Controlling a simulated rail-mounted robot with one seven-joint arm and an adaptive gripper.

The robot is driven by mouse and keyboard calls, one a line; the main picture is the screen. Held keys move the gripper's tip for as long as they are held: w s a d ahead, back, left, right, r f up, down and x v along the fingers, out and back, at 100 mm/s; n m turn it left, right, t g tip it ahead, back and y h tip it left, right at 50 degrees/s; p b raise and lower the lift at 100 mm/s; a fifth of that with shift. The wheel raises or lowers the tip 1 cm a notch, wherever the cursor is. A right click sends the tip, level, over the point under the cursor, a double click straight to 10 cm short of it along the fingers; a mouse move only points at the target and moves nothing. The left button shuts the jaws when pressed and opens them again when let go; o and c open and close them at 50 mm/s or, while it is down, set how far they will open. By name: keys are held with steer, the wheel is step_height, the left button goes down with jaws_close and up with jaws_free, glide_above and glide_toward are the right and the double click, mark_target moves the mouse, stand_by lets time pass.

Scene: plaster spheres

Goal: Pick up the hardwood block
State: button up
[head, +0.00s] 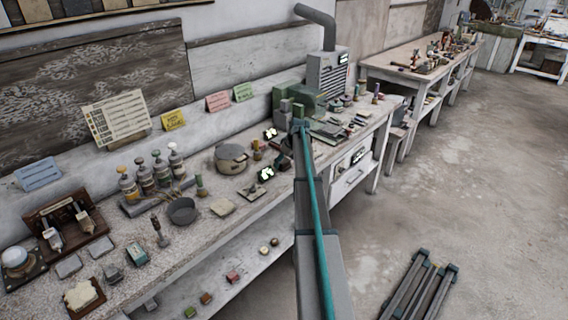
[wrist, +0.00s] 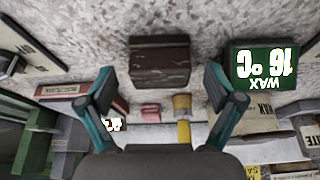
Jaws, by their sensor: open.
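A dark brown block with a wood-like look, which I take for the hardwood block (wrist: 159,60), lies on the speckled bench top in the wrist view. It sits between and slightly beyond the tips of my gripper (wrist: 159,78). The two teal-and-grey fingers are spread wide, one to each side of the block, with a gap on both sides. In the head view my gripper (head: 300,126) is small, at the end of my arm over the bench; I cannot pick out the block there.
A lit WAX display (wrist: 262,66) stands right of the block. A small brush-like thing with a yellow end (wrist: 183,120) and a pinkish piece (wrist: 150,109) lie near the fingers. A green machine (head: 302,96) stands at the bench's back. Bare bench surrounds the block's far side.

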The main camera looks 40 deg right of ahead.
steer(key=shift+w+f, duration=0.1)
steer(key=shift+f, duration=0.1)
steer(key=c, duration=1.3)
steer(key=shift+c, duration=0.2)
steer(key=shift+r, duration=0.15)
steer(key=shift+r+b, duration=0.5)
steer(key=shift+b, duration=0.1)
steer(key=s+a+r+b, duration=0.5)
steer(key=s+a+r, duration=0.2)
steer(key=s+r, duration=0.4)
steer(key=shift+s+a+r, duration=0.25)
steer(key=shift+s+r, duration=0.15)
steer(key=shift+s, duration=0.05)
